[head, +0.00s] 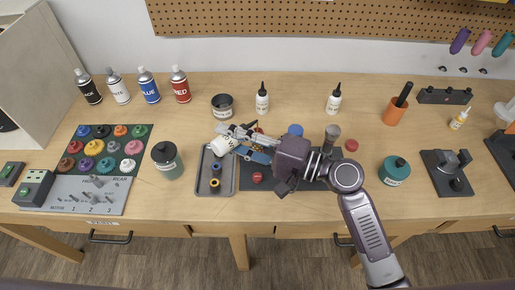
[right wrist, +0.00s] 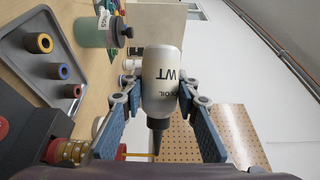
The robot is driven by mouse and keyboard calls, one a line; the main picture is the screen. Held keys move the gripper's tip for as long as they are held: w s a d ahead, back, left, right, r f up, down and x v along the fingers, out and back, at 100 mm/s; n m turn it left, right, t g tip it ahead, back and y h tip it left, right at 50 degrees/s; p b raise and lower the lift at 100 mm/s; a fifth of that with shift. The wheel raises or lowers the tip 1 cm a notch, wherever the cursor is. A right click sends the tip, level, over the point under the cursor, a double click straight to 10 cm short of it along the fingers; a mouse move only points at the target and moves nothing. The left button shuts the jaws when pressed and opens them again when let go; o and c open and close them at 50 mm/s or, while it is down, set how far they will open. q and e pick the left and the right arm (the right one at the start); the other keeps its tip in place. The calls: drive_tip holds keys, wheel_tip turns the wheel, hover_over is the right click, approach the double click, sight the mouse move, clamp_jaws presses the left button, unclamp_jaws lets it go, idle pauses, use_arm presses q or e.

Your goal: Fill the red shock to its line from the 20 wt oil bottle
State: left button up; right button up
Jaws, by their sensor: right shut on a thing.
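My right gripper (head: 240,143) is shut on a white oil bottle (right wrist: 161,82) with a black nozzle. The label shows "OIL" and "WT" upside down; I cannot read its number. The bottle (head: 222,146) lies tipped over above the grey tray, its base to the left and its nozzle towards my palm, mostly hidden by the fingers in the head view. A red and gold knurled part (right wrist: 73,150), possibly the red shock, shows low at the left of the right wrist view, apart from the nozzle. Its fill line and oil level are not visible. My left gripper is not in view.
The grey tray (head: 229,185) holds several coloured rings. Two other white bottles with black nozzles, one left (head: 262,102) and one right (head: 333,103), stand at the back. A green jar (head: 167,163) stands left of the tray. The front right of the bench is mostly clear.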

drive_tip(key=shift+w+f+n+h+b, duration=0.1)
drive_tip(key=shift+f+n+h+b, duration=0.5)
drive_tip(key=shift+f+n, duration=0.6)
drive_tip(key=shift+d+r, duration=0.1)
drive_tip(key=shift+r, duration=0.05)
idle(2.8)
idle(1.0)
drive_tip(key=n, duration=0.1)
drive_tip(key=f+n+h, duration=0.1)
drive_tip(key=shift+w+d+n, duration=0.3)
